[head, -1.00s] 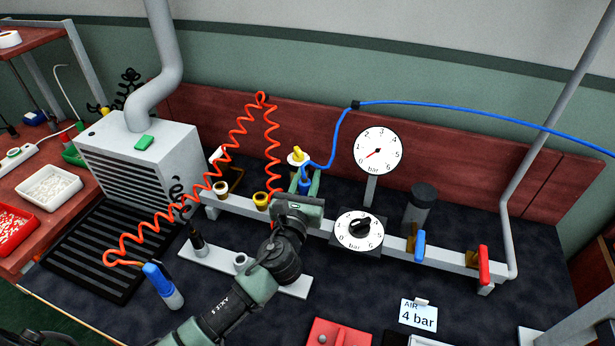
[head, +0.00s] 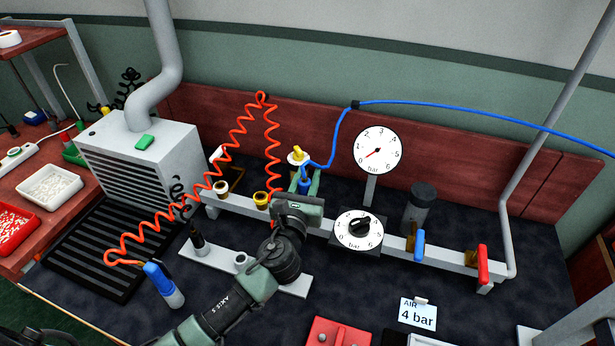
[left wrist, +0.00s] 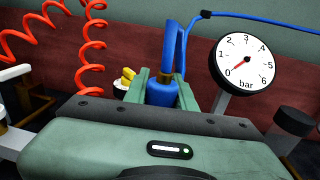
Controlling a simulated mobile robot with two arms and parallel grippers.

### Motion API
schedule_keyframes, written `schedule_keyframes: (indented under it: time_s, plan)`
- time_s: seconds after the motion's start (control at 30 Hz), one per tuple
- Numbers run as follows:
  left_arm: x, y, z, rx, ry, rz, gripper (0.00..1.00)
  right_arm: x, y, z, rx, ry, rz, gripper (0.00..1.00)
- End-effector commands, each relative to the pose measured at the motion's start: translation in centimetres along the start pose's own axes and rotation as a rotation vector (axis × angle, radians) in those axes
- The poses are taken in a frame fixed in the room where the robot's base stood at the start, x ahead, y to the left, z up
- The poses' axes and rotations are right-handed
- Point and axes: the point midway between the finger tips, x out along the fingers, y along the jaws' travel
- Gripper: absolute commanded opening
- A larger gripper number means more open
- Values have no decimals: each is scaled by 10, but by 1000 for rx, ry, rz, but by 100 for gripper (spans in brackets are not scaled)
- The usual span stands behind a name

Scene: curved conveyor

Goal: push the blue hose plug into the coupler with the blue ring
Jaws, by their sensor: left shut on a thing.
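The blue hose plug (head: 304,186) is at the end of the blue hose, above the grey manifold bar. My left gripper (head: 309,183) is shut on it. In the left wrist view the blue plug (left wrist: 162,93) stands upright between the two green fingers (left wrist: 163,90), with the hose rising from its top. The coupler with the blue ring cannot be made out; my gripper hides the bar below the plug. I cannot tell whether the plug touches a coupler. A coupler with a yellow ring (head: 261,199) and one with a white ring (head: 220,187) stand to the left.
A red coiled hose (head: 271,150) hangs close to the left of my gripper. A yellow-handled part (head: 297,155) is just behind the plug. The gauge (head: 377,151) and regulator dial (head: 358,230) stand to the right, then blue (head: 420,245) and red (head: 483,265) levers.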

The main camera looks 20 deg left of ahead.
Motion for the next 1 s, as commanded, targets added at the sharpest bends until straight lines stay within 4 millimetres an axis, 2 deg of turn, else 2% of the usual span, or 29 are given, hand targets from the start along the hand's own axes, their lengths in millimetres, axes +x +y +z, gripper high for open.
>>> schedule_keyframes:
  time_s: [0.47,1.0]
  plan:
    - [0,0,0,1,-1,0,0,-3,0,0,0,0,0,38]
    - [0,0,-12,0,0,0,0,6,-1,0,0,0,-1,38]
